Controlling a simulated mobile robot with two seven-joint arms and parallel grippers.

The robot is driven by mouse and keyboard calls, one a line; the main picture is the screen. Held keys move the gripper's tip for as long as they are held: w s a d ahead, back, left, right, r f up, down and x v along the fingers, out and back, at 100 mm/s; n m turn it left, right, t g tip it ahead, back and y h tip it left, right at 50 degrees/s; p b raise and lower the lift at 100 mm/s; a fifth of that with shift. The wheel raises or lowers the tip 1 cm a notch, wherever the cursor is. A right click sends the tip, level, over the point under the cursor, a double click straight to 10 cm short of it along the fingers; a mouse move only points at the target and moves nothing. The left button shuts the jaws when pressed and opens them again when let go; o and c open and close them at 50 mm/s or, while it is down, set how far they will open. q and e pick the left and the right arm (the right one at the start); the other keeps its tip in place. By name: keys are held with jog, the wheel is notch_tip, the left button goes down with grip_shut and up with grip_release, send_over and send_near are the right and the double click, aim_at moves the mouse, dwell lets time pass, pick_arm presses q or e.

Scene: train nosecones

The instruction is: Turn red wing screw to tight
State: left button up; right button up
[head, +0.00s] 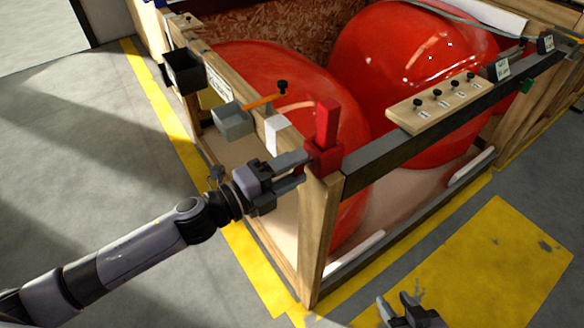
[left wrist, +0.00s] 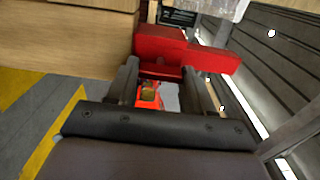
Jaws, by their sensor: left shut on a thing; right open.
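The red wing screw (head: 326,128) sits at the top of the near corner post of the wooden crate, with one red part standing upright. My left gripper (head: 307,167) comes from the left and is shut on its lower part. In the left wrist view the red wing screw (left wrist: 185,48) lies across the tips of the left gripper (left wrist: 165,75). A small orange-red part with a gold centre shows between the fingers there. How tight the screw is cannot be told. My right gripper (head: 402,302) is open and empty at the bottom edge, over the floor.
The crate holds large red nosecones (head: 410,70). A wooden strip (head: 436,103) with several black knobs lies along its dark front rail (head: 400,145). A grey box (head: 233,122) and a black box (head: 182,72) hang on the left side. The floor in front is clear.

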pick_arm(q)
jog(key=o, duration=1)
jog(key=shift+o, duration=0.2)
jog(key=b+v, duration=0.1)
jog(key=v, duration=0.6)
